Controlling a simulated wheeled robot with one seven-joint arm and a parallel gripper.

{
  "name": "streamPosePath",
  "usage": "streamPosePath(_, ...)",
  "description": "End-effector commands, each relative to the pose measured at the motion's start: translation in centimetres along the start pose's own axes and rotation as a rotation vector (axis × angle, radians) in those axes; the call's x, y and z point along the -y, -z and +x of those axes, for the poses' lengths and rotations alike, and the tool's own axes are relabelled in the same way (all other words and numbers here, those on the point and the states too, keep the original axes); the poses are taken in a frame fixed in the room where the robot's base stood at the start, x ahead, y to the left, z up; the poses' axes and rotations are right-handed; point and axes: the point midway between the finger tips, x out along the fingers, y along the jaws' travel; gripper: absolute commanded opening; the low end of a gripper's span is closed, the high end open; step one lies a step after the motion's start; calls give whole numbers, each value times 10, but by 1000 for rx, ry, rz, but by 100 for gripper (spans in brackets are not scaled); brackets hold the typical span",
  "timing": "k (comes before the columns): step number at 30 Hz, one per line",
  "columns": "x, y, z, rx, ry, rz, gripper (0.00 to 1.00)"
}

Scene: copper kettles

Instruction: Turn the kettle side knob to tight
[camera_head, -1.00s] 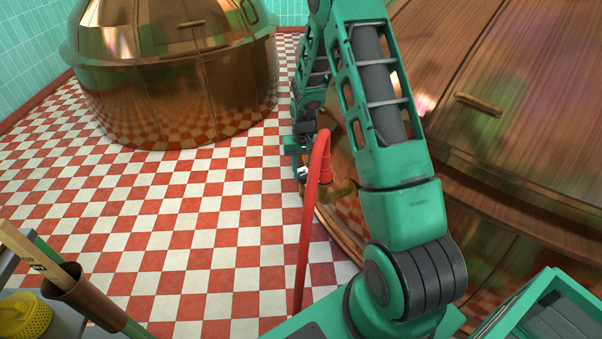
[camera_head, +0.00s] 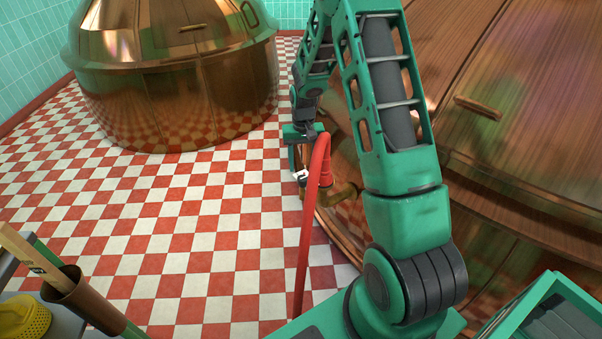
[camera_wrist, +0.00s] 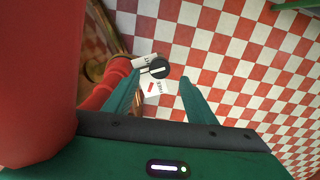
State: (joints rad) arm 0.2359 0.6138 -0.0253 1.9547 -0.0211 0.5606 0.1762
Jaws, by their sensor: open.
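The kettle side knob (camera_wrist: 159,68) is a small black round knob with a pale line across its face. White label plates (camera_wrist: 152,87) sit around it, one with a red mark; their lettering is too small to read surely. My gripper (camera_wrist: 160,78) is open, with one green finger on each side of the knob in the wrist view; I cannot tell whether either touches it. In the head view my gripper (camera_head: 296,160) is low beside the right copper kettle (camera_head: 490,130), just left of the red hose. There the knob is mostly hidden; small white plates show.
The red hose (camera_head: 314,200) arches close to my gripper and fills the left of the wrist view. A brass pipe (camera_head: 343,192) joins it to the kettle. Another copper kettle (camera_head: 180,90) stands back left. Checkered floor (camera_head: 190,220) between is clear.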

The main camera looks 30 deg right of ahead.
Motion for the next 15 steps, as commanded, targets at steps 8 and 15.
streamPosePath(8, 0, 1, -42, -1, 0, 0, 51)
streamPosePath(15, 0, 0, -51, 1, 0, 0, 51)
